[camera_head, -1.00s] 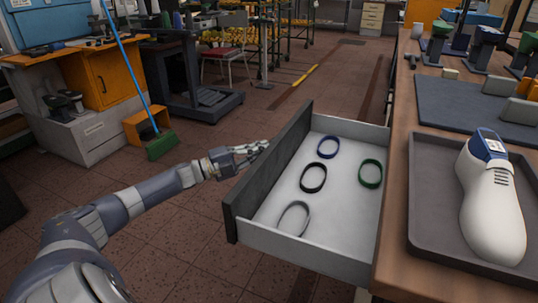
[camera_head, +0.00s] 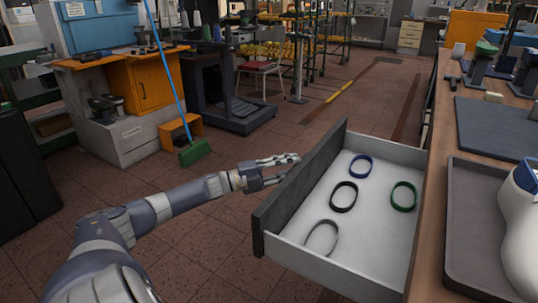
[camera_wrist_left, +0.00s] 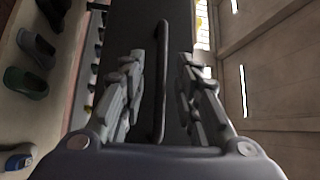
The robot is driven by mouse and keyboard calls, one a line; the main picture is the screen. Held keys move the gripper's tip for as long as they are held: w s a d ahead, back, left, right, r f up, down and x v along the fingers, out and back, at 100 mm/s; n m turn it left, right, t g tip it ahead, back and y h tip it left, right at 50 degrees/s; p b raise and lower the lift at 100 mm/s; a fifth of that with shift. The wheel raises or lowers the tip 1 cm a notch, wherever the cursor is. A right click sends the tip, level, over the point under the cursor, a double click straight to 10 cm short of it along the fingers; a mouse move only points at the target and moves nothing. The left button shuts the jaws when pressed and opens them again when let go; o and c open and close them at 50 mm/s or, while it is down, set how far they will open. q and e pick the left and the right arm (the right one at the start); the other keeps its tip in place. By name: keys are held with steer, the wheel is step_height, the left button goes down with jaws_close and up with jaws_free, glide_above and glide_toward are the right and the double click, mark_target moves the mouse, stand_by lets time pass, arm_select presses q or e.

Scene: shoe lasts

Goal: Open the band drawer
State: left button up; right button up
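The band drawer (camera_head: 290,231) is pulled well out from the bench. It holds a blue band (camera_head: 361,166), a black band (camera_head: 343,196), a green band (camera_head: 403,196) and a grey band (camera_head: 321,238). My left gripper (camera_head: 283,170) is at the outer side of the dark drawer front. In the left wrist view, its two fingers (camera_wrist_left: 162,65) are spread apart on either side of the drawer's dark bar handle (camera_wrist_left: 159,105), with gaps visible at both sides. The handle is hidden in the head view. My right gripper is in neither view.
The wooden bench (camera_head: 432,190) on the right bears a grey tray (camera_head: 466,220) with a white shoe last (camera_head: 521,245). A green broom (camera_head: 194,151) stands by the orange cabinet (camera_head: 150,85). The floor left of the drawer is clear.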

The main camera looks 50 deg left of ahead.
arm_select(q)
steer(key=v, duration=1.1)
stand_by(0.5)
